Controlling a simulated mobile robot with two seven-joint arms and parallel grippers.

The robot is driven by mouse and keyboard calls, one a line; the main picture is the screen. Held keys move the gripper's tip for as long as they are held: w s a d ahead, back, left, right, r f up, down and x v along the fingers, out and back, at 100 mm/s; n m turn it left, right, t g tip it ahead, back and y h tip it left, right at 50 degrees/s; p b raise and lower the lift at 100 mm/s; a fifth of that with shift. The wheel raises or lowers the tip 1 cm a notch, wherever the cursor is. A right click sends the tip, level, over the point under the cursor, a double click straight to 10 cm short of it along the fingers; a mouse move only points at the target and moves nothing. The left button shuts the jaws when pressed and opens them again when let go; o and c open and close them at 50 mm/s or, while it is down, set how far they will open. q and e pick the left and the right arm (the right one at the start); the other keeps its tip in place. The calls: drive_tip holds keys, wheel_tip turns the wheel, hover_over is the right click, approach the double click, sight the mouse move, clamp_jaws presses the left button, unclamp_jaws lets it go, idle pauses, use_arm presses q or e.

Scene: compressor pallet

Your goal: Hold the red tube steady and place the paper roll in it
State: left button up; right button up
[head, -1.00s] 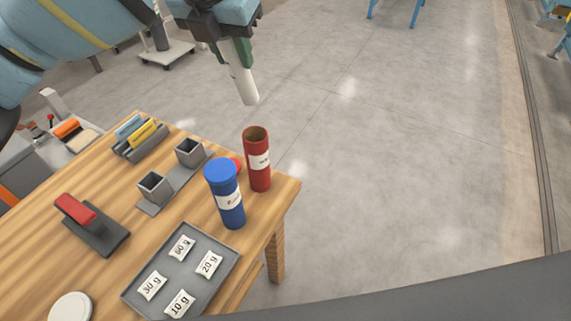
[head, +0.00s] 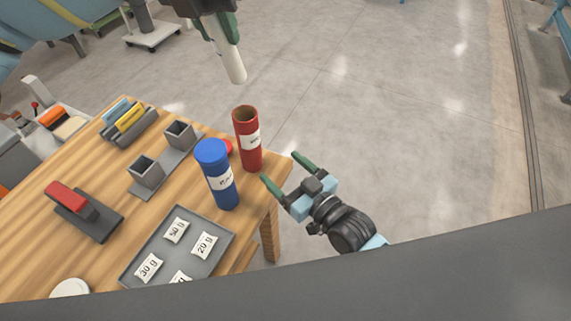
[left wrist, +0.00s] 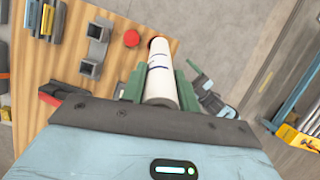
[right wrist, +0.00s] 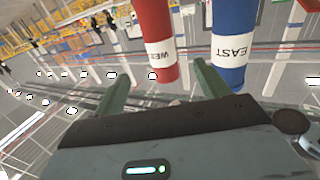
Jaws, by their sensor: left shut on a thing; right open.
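The red tube (head: 247,140) stands upright and open-topped near the table's right corner; its white label reads WEST in the right wrist view (right wrist: 152,22). My left gripper (head: 215,28) is shut on the white paper roll (head: 233,65), holding it slightly tilted above the tube, apart from it. In the left wrist view the roll (left wrist: 160,78) between the fingers hides most of the tube. My right gripper (head: 283,170) is open and empty, just right of the red tube at the table edge, its fingers pointing toward the tube.
A blue capped tube (head: 218,178), labelled EAST, stands close in front of the red tube. A round red lid (left wrist: 132,38) lies beside the red tube. A grey tray (head: 187,255) with weight packets, square grey holders (head: 146,171) and a red-handled tool (head: 78,208) occupy the table.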

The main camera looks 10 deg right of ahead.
sight(255, 143)
drive_tip(key=shift+x, duration=6.05)
drive_tip(key=shift+r, duration=0.1)
drive_tip(key=shift+c, duration=0.4)
